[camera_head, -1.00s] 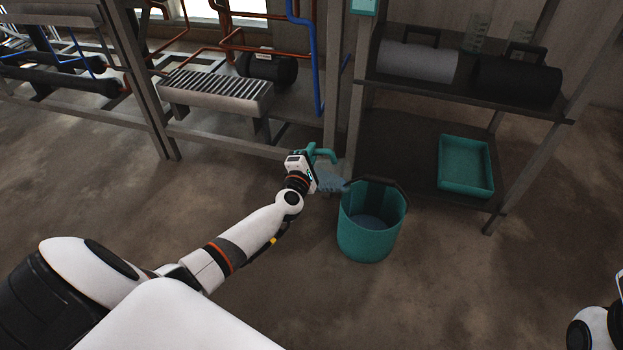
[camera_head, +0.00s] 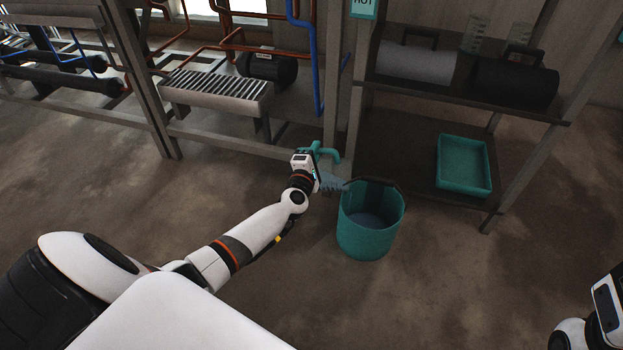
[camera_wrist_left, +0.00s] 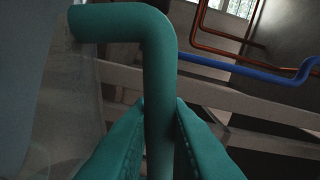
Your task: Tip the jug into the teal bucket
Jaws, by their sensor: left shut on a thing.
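The jug (camera_head: 331,181) is a translucent blue-grey vessel with a teal handle (camera_head: 327,152). It is tilted, its lower end beside and partly over the left rim of the teal bucket (camera_head: 366,238). My left gripper (camera_head: 313,163) is shut on the handle. In the left wrist view, its teal fingers (camera_wrist_left: 160,125) close around the bent handle (camera_wrist_left: 150,45), with the jug wall (camera_wrist_left: 75,110) at the left. The bucket stands upright on the floor; its bottom looks grey-blue, and I cannot tell whether it holds liquid. My right gripper (camera_head: 607,302) is cut off at the right edge, its fingers unseen.
A shelf unit stands behind the bucket, with a teal tray (camera_head: 490,180) on its lower board and grey and black cylinders (camera_head: 515,84) above. A frame with a motor (camera_head: 268,68) and pipes is at the back left. The floor in front is clear.

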